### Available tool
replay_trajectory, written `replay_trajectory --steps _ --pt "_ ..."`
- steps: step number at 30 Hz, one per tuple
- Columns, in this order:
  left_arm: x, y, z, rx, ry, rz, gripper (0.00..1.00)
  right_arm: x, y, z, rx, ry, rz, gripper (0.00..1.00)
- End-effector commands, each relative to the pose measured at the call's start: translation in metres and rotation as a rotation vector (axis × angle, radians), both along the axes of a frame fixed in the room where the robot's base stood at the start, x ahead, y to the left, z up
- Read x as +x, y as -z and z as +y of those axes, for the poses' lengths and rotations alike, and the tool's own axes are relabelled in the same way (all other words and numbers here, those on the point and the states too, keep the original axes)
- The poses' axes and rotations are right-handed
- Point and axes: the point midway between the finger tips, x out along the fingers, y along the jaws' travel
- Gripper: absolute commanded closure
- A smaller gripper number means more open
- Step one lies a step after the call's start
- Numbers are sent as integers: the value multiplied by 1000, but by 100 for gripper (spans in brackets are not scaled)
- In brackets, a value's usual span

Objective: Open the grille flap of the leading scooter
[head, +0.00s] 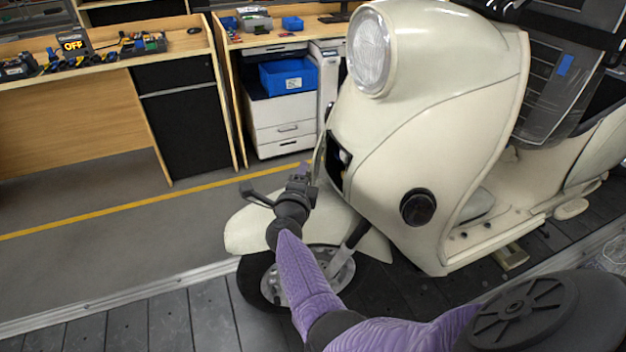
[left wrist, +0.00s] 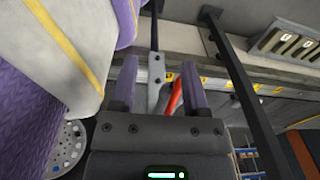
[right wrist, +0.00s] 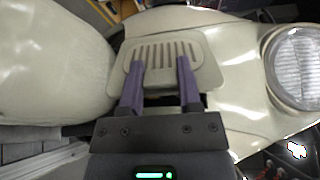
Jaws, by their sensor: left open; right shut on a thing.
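The cream scooter (head: 440,110) stands on the slat conveyor with its round headlight at the top. My right gripper (head: 303,174) is at the front of its body, above the front fender. In the right wrist view the slotted grille flap (right wrist: 165,50) lies at the fingertips of my right gripper (right wrist: 160,64), which is shut on it. A dark opening (head: 337,165) shows in the scooter's front beside the flap, which stands away from the body. My left gripper (left wrist: 158,80) is open and empty, out of the head view.
Wooden workbenches (head: 110,66) with tools stand behind the yellow floor line (head: 130,209). A white drawer cabinet (head: 280,118) holds a blue bin. The slats (head: 120,328) left of the front wheel are clear. A dark bar (left wrist: 240,85) is close to my left gripper.

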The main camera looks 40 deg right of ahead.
Motion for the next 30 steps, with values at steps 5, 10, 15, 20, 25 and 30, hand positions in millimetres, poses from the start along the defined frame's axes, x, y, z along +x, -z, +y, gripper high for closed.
replay_trajectory --steps 5,10,15,20,25,30 --pt "-2 17 -3 -4 -2 4 41 21 2 10 1 -13 -3 100" --pt "-3 35 -6 -10 -4 8 41 41 2 14 1 -15 -5 100" --pt "-6 66 -9 -15 -6 17 41 60 5 14 1 -14 -6 100" --pt "-11 109 -10 -19 -10 27 41 77 9 13 2 47 1 100" --pt "-17 150 1 -4 0 42 41 90 10 9 4 166 17 100" --pt "-39 184 23 35 7 98 41 99 8 4 7 255 26 100"
